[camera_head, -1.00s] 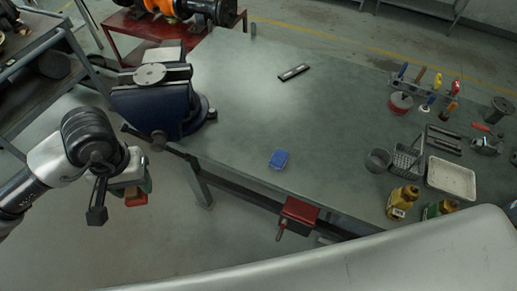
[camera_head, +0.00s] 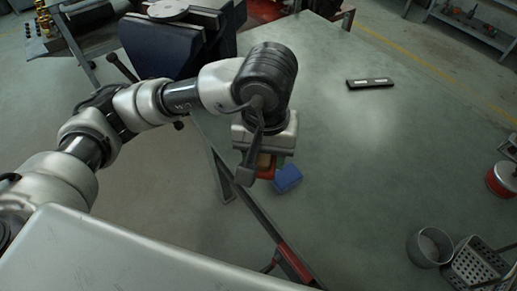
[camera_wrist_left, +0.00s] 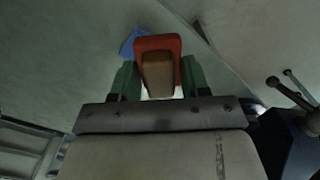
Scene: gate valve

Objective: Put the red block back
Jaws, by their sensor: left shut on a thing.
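My left gripper (camera_head: 264,163) is shut on the red block (camera_head: 266,173) near the table's edge, beside the blue block. In the left wrist view the red block (camera_wrist_left: 172,44) sits between the green fingers (camera_wrist_left: 158,78), with a brown face towards the camera. The blue block (camera_head: 288,179) lies on the table, just right of the held block in the head view. It also shows partly behind the red block in the left wrist view (camera_wrist_left: 129,44). The height of the red block above the table is hard to tell. My right gripper is not in view.
The grey-green table (camera_head: 370,160) is mostly bare. A black bar (camera_head: 370,84) lies farther back. A dark blue vise (camera_head: 180,40) is behind my left arm.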

